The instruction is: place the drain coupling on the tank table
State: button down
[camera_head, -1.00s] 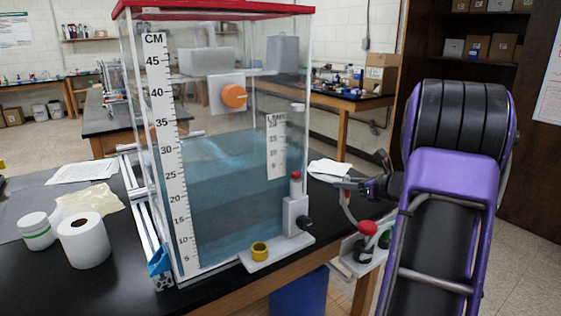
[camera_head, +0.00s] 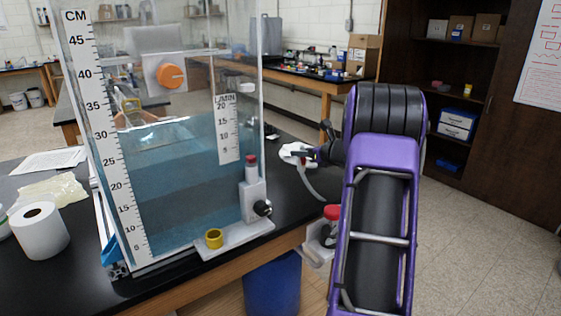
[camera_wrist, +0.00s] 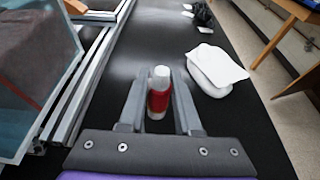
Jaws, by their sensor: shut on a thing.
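In the wrist view my gripper (camera_wrist: 159,76) is shut on a small upright cylinder with a red band and a pale top, which I take to be the drain coupling (camera_wrist: 159,98). It sits between the two fingers, with the black tank table (camera_wrist: 232,125) below. I cannot tell whether its lower end touches the table. In the head view my gripper (camera_head: 306,154) is above the right part of the tank table (camera_head: 160,302), right of the water tank (camera_head: 165,185). The coupling is not clear in that view.
The tank's base plate carries a yellow ring (camera_head: 214,239) and a red-topped valve (camera_head: 253,195). A red-topped fitting on a white bracket (camera_head: 318,252) is at the table edge. A white cloth (camera_wrist: 212,70) lies right of the coupling.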

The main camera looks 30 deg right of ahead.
aim_at(301, 171)
notch_tip(301, 171, down, 7)
jog(key=shift+f+b, duration=0.15)
jog(key=shift+b, duration=0.3)
jog(key=shift+f, duration=0.2)
jog(key=c, duration=0.6)
grip_release()
jog(key=shift+r, duration=0.1)
jog(key=shift+r, duration=0.25)
jog(key=a+v, duration=0.1)
jog(key=v, duration=1.1)
jog(key=shift+d, duration=0.45)
